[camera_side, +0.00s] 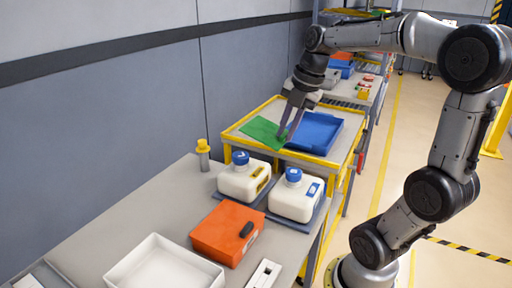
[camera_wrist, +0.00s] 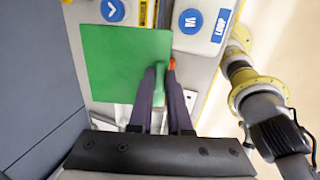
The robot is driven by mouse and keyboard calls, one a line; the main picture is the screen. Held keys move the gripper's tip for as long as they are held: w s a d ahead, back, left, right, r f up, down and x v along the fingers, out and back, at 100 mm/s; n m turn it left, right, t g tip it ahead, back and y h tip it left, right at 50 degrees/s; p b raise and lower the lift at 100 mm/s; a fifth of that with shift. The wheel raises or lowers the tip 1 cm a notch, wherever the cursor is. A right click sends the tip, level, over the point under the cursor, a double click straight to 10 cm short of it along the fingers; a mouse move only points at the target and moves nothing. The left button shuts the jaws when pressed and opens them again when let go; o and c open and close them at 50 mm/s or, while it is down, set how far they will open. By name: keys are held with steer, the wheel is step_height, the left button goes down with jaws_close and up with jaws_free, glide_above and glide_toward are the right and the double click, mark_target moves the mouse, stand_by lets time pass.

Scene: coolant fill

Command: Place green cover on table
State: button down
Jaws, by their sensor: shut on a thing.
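The green cover (camera_side: 263,133) is a flat green sheet over the left part of the yellow-edged cart top (camera_side: 235,130), left of the blue tray. In the wrist view the cover (camera_wrist: 125,60) is a broad green square with a small upright tab between my fingers. My gripper (camera_side: 287,143) points down and is shut on the cover at its right edge; the fingers also show in the wrist view (camera_wrist: 160,72). I cannot tell whether the cover touches the cart top.
A blue tray (camera_side: 315,131) lies right of the cover. In front, two white jugs with blue caps (camera_side: 245,180) (camera_side: 296,196), an orange box (camera_side: 227,232), a white bin (camera_side: 163,265) and a yellow-capped bottle (camera_side: 203,155) stand on the grey bench (camera_side: 125,222). A wall runs along the left.

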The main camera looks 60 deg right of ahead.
steer(key=m, duration=0.1)
steer(key=m+g, duration=0.1)
steer(key=shift+d+f+m+h, duration=0.15)
steer(key=shift+d+m+h, duration=0.15)
steer(key=shift+d+h, duration=0.1)
steer(key=w+a+f+n+g, duration=0.1)
steer(key=w+a+f, duration=0.4)
steer(key=a, duration=0.4)
steer(key=w+a+f+n+g, duration=0.1)
steer(key=w+a+f, duration=0.1)
steer(key=a+f, duration=0.6)
steer(key=w+f, duration=0.1)
steer(key=w, duration=0.1)
steer(key=w+a+f, duration=0.1)
steer(key=w, duration=0.2)
steer(key=w+f, duration=0.1)
steer(key=w, duration=0.2)
steer(key=shift+a, duration=0.2)
glide_above(188, 232)
steer(key=f, duration=0.5)
steer(key=shift+s+f, duration=0.1)
steer(key=shift+s, duration=0.15)
steer(key=shift+w+a+f, duration=0.1)
steer(key=shift+w+f, duration=0.15)
steer(key=shift+f, duration=1.65)
